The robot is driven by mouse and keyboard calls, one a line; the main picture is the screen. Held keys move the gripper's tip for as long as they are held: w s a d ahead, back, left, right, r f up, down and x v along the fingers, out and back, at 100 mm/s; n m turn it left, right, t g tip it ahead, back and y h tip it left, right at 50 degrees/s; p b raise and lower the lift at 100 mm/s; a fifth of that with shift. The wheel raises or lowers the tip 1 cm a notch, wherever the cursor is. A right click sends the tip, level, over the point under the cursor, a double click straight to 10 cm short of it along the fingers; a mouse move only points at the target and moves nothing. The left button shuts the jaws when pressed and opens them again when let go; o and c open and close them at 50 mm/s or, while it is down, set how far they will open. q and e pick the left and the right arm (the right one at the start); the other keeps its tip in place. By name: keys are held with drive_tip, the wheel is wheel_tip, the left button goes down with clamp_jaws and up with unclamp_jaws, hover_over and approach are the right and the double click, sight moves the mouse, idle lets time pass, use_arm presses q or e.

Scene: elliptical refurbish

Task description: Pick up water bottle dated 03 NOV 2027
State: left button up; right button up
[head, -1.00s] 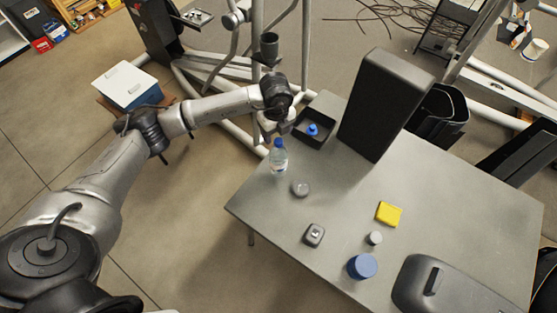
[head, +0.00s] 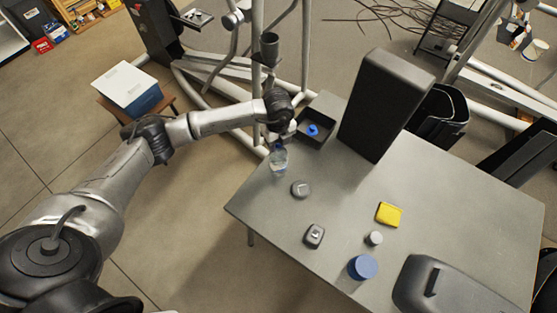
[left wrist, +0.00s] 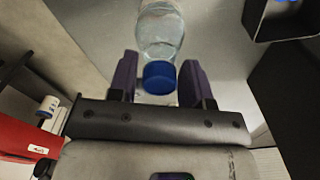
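A clear water bottle (head: 279,161) with a blue cap stands upright near the table's left edge. In the left wrist view the bottle (left wrist: 161,32) has its blue cap toward me, between my fingers. My left gripper (left wrist: 158,64) is open, with its two dark fingers on either side of the cap and a gap showing beside it. In the head view my left gripper (head: 274,140) is at the bottle's top and partly hides the cap. A second blue cap (head: 312,130) shows inside a black tray (head: 326,137). No date is readable. My right gripper is not in view.
A round grey item (head: 300,189), a small grey device (head: 314,235), a yellow block (head: 389,214), a grey cylinder (head: 374,238) and a blue cylinder (head: 363,267) are on the table (head: 455,215). A dark case lies front right.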

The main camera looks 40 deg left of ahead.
use_arm(q)
clamp_jaws()
drive_tip(key=shift+r, duration=0.2)
idle(0.5)
